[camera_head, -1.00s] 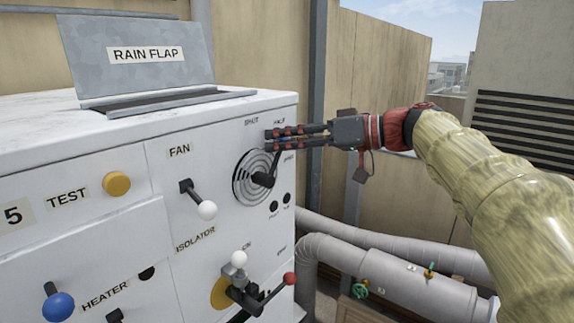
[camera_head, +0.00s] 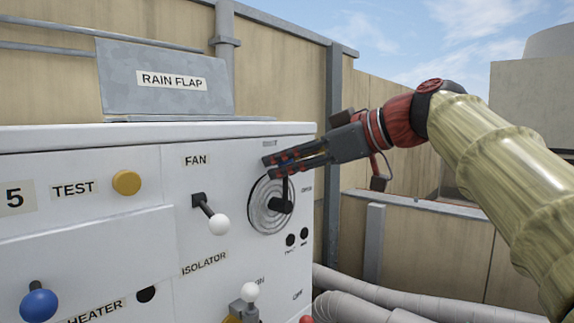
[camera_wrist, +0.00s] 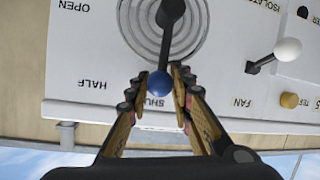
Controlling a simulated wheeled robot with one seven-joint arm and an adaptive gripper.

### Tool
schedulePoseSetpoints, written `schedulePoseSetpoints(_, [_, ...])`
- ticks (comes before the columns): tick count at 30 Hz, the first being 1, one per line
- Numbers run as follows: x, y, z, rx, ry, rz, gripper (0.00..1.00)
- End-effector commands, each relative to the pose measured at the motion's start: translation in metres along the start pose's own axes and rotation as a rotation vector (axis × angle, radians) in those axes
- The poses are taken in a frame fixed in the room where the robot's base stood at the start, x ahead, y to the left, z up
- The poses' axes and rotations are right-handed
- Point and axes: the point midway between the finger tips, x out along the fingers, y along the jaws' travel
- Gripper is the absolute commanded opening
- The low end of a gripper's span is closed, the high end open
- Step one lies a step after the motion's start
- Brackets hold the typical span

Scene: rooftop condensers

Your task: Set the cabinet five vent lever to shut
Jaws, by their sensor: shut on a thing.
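Cabinet five's vent lever is a dark arm on a round grille (camera_head: 262,212), with a blue knob (camera_wrist: 160,84) at its end. In the head view the lever (camera_head: 286,190) stands nearly upright from its hub, and its knob is hidden by my fingers. In the wrist view, upside down, the lever points at the partly covered SHUT label (camera_wrist: 153,102), away from HALF (camera_wrist: 92,85) and OPEN (camera_wrist: 74,7). My gripper (camera_head: 267,167) is shut on the blue knob, one finger on each side.
Left of the vent are a white-tipped fan lever (camera_head: 219,224) and a yellow test button (camera_head: 126,182). The isolator handle (camera_head: 249,292) is below. The rain flap (camera_head: 168,85) stands on the cabinet top. Grey pipes (camera_head: 350,303) run at lower right.

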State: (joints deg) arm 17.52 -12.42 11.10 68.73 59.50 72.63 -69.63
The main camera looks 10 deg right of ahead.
Motion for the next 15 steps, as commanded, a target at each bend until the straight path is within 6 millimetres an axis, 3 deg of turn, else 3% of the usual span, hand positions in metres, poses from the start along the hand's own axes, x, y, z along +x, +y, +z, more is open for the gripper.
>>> schedulePoseSetpoints(13, [-0.0009, -0.001, -0.0021, -0.011, 0.001, 0.004, 0.0])
schedulePoseSetpoints(14, [-0.0009, -0.001, -0.0021, -0.011, 0.001, 0.004, 0.24])
schedulePoseSetpoints(15, [-0.0009, -0.001, -0.0021, -0.011, 0.001, 0.004, 0.26])
